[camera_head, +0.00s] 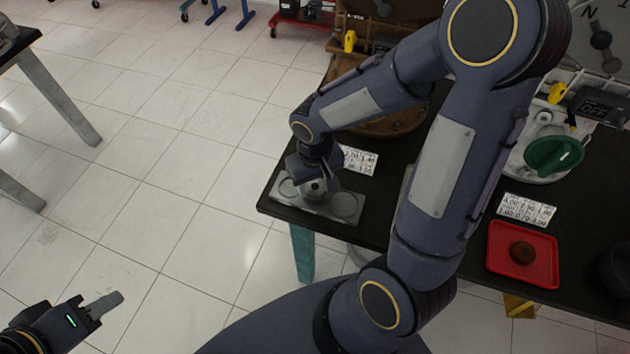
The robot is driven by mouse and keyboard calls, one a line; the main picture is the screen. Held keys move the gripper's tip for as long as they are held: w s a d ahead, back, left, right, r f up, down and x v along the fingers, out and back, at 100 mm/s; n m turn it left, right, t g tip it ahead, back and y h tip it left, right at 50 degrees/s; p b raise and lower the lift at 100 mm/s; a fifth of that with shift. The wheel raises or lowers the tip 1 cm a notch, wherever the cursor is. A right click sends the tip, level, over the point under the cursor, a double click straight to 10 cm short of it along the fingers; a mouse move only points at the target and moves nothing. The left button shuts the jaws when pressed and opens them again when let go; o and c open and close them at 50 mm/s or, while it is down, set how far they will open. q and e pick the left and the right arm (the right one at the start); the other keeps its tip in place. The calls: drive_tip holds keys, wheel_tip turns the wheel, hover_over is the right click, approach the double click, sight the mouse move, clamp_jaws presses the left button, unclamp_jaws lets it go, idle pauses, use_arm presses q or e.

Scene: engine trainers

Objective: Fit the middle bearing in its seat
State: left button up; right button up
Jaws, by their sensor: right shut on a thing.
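A grey metal plate (318,211) with round seats lies on the near left corner of the dark table. The bearing (316,190), a grey ring with a dark centre, is at the plate's middle seat. My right gripper (314,176) points down over the plate and is shut on the bearing. The gripper partly covers the bearing, so I cannot tell whether it sits fully in the seat or just above it. The right seat (344,205) looks empty; the left one is partly hidden. My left gripper (104,304) is over the floor at lower left, its finger gap unclear.
A printed card (358,160) lies behind the plate, another card (527,209) farther right. A red tray (523,255) holds a brown round part. A green round part (553,156) is at right. My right arm spans the table's middle. Open floor lies left.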

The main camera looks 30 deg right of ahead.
drive_tip(key=shift+f+b, duration=0.75)
drive_tip(key=shift+f, duration=0.05)
idle(0.4)
drive_tip(key=o, duration=1.2)
drive_tip(key=shift+c, duration=0.2)
wheel_tip(320, 180, up, 7)
drive_tip(key=shift+r+p, duration=0.15)
drive_tip(key=shift+p, duration=0.35)
drive_tip(key=shift+r, duration=0.25)
